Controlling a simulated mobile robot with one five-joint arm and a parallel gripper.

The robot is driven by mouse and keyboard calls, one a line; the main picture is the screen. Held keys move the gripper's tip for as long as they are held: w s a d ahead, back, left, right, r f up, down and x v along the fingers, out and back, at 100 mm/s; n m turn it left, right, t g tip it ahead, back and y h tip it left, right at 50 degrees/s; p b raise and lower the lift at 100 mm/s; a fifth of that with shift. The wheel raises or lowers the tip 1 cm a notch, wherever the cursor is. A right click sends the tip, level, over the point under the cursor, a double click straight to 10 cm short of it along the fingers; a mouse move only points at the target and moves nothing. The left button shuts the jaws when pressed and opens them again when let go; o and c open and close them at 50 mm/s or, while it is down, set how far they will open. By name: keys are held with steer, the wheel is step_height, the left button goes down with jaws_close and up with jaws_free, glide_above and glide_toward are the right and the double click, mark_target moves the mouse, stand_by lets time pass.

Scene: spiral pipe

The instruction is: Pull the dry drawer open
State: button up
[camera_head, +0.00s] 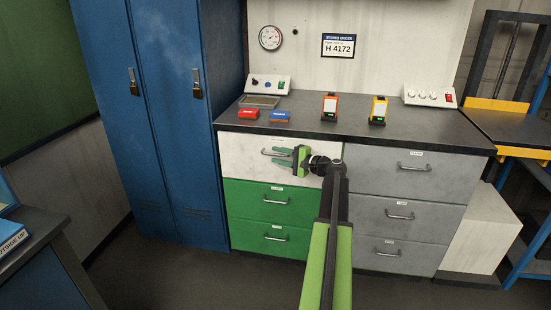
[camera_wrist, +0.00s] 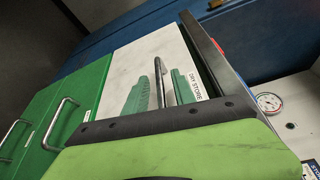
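The dry drawer is the white top-left drawer (camera_head: 235,145) of the cabinet, labelled "DRY STORE" in the wrist view (camera_wrist: 150,48). It looks shut, level with the fronts around it. Its metal bar handle (camera_head: 268,153) also shows in the wrist view (camera_wrist: 160,80). My gripper (camera_head: 281,157) is at the right part of this handle. In the wrist view its two green fingers (camera_wrist: 160,90) stand apart, with the handle between them. A gap shows beside the handle, and I cannot tell whether either finger touches it.
Two green drawers (camera_head: 245,190) lie below and grey drawers (camera_head: 385,182) stand to the right. The dark countertop (camera_head: 300,123) above holds red and blue boxes and two lit devices. Blue lockers (camera_head: 165,150) stand at left. The floor in front is clear.

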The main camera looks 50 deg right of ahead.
steer(key=shift+w, duration=0.3)
jaws_close()
stand_by(1.2)
